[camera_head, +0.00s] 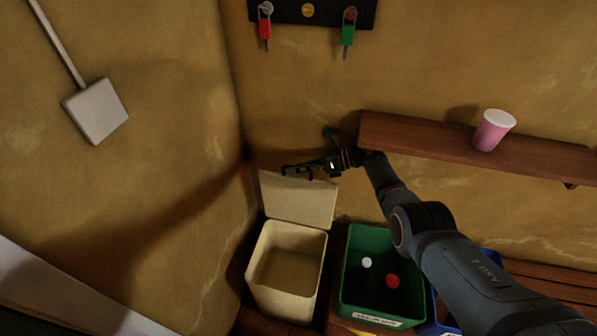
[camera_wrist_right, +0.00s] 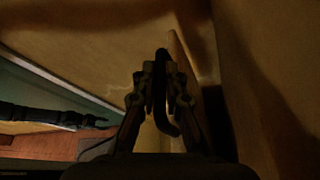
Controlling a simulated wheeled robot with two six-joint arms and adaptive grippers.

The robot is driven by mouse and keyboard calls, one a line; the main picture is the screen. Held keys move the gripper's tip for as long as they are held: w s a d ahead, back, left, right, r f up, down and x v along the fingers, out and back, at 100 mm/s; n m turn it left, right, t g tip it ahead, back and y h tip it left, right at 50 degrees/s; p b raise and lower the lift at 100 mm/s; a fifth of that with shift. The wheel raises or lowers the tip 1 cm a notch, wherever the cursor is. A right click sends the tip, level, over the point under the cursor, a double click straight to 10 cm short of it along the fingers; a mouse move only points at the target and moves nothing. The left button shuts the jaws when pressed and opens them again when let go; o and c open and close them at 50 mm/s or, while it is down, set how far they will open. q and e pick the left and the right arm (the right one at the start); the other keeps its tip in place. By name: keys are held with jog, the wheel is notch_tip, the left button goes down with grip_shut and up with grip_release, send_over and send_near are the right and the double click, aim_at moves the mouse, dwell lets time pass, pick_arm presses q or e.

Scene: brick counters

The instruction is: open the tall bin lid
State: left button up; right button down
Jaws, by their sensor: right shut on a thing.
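The tall cream bin (camera_head: 286,291) stands in the corner with its lid (camera_head: 298,201) raised, tilted up near upright at the back, so the empty-looking inside shows. My right gripper (camera_head: 305,170) is at the top edge of the lid. In the right wrist view its fingers (camera_wrist_right: 160,80) are closed around a dark bent handle (camera_wrist_right: 163,58) next to the pale lid edge. My left gripper is not in the head view. A dark arm-like shape, likely my left arm (camera_wrist_right: 50,115), shows at the left of the wrist view, too dim to read its fingers.
A green bin (camera_head: 353,290) with a white and a red disc stands right of the tall bin; a blue bin (camera_head: 441,318) is partly behind my right arm. A wooden shelf (camera_head: 420,142) with a pink cup (camera_head: 492,131) is above. Walls close in behind and left.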

jog(key=shift+w+d+f, duration=0.1)
dwell(0.3)
jog(key=c, duration=1.4)
grip_release()
